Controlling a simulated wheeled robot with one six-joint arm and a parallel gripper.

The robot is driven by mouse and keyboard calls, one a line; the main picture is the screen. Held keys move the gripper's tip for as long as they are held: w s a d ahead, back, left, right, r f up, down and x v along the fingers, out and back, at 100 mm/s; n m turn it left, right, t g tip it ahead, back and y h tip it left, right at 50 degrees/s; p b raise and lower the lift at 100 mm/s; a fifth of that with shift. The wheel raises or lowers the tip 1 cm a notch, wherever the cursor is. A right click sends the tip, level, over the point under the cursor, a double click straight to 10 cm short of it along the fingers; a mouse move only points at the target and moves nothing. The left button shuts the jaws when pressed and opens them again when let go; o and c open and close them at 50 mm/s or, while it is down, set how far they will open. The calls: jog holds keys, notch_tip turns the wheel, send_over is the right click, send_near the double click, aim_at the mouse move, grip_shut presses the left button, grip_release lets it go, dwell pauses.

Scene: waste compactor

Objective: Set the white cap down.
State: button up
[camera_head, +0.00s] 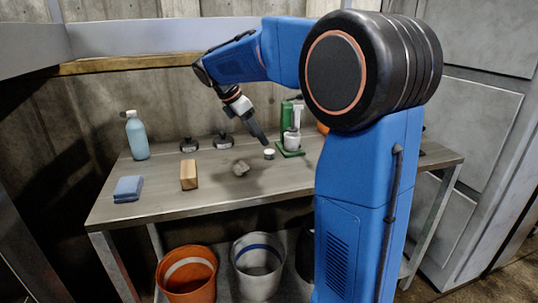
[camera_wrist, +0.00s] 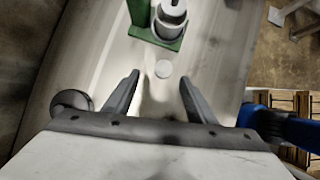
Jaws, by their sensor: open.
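The white cap (camera_head: 269,153) is a small round piece on the grey table (camera_head: 225,200), in front of the green stand. In the wrist view the cap (camera_wrist: 163,68) shows as a pale disc on the tabletop, just past the fingertips and between their lines. My gripper (camera_head: 263,141) points down close above the cap. In the wrist view my gripper (camera_wrist: 159,77) has its two fingers spread apart with nothing between them. The cap looks apart from both fingers.
A green stand (camera_head: 289,151) holding a white item is just behind the cap. An orange bucket (camera_head: 187,285) and a white bucket (camera_head: 258,280) are below.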

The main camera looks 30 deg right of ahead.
aim_at(269, 151)
jog(key=shift+s+x, duration=0.2)
jog(key=shift+x, duration=1.5)
jog(key=shift+s+x, duration=0.2)
jog(key=shift+x, duration=1.5)
jog(key=c, duration=1.2)
notch_tip(269, 151, up, 10)
